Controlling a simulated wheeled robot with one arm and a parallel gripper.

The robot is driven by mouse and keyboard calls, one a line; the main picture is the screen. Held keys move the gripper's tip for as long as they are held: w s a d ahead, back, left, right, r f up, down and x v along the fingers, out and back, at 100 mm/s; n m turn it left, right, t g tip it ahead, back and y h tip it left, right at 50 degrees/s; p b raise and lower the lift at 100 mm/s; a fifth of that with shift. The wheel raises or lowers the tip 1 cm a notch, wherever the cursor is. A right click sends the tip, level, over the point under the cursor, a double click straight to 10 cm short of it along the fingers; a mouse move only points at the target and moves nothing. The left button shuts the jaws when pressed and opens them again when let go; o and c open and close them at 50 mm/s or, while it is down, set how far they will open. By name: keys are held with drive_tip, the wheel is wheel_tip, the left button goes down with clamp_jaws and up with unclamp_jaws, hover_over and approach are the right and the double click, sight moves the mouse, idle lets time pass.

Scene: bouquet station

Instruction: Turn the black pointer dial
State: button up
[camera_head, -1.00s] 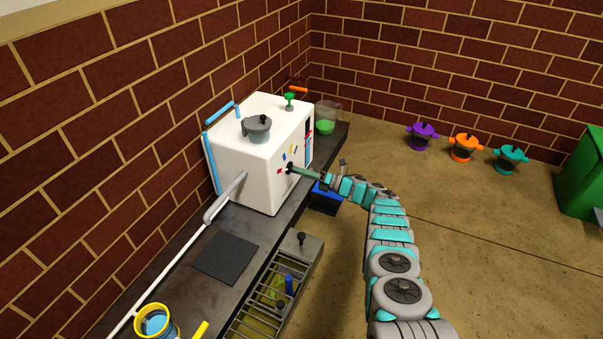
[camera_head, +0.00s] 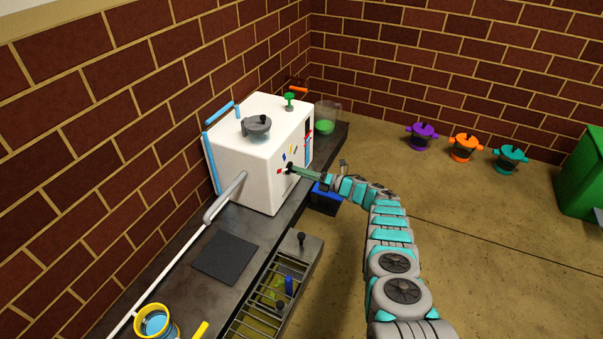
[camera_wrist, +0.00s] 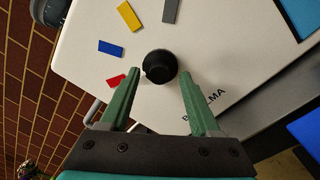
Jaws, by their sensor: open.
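The black pointer dial (camera_wrist: 160,66) sits on the front of the white machine (camera_head: 262,185). Red, blue, yellow and grey marks are spread around it. In the wrist view, my gripper (camera_wrist: 160,78) is open, with one green finger on each side of the dial. Small gaps seem to show between the fingertips and the dial, so I cannot tell whether either touches it.
The machine stands on a dark counter (camera_head: 190,268) along the brick wall. A grey pot (camera_head: 256,127) and a green knob (camera_head: 289,101) are on its top. A blue-topped box (camera_head: 326,199) is below my wrist. Purple, orange and teal pots (camera_head: 511,158) stand at the right.

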drive_tip(key=p+v, duration=0.1)
drive_tip(key=v, duration=0.6)
drive_tip(key=shift+d, duration=0.35)
drive_tip(key=w+d+r+m+t+h+p, duration=0.1)
drive_tip(key=w+d+r+m+t+h, duration=0.2)
drive_tip(key=w+r+m+t, duration=0.55)
drive_tip(key=w+d+r+m+t+h, duration=0.1)
drive_tip(key=w+d+r+m+h, duration=0.4)
drive_tip(key=r, duration=0.8)
drive_tip(key=s+d+r+m+h+p, duration=0.1)
drive_tip(key=s+d+r+m+h, duration=0.15)
drive_tip(key=r+m, duration=0.3)
drive_tip(key=s+d+r+m+h, duration=0.1)
drive_tip(key=d+r+m+h, duration=0.35)
drive_tip(key=r, duration=0.25)
drive_tip(key=s+m+g+h+p, duration=0.1)
drive_tip(key=s+m+g, duration=0.6)
drive_tip(key=s, duration=2.9)
drive_tip(key=s+m+g+h+p, duration=0.1)
drive_tip(key=s+m+g, duration=0.7)
drive_tip(key=s, duration=2.8)
drive_tip(key=shift+s+d+g, duration=0.2)
drive_tip(key=shift+s+g, duration=0.05)
drive_tip(key=shift+g, duration=0.9)
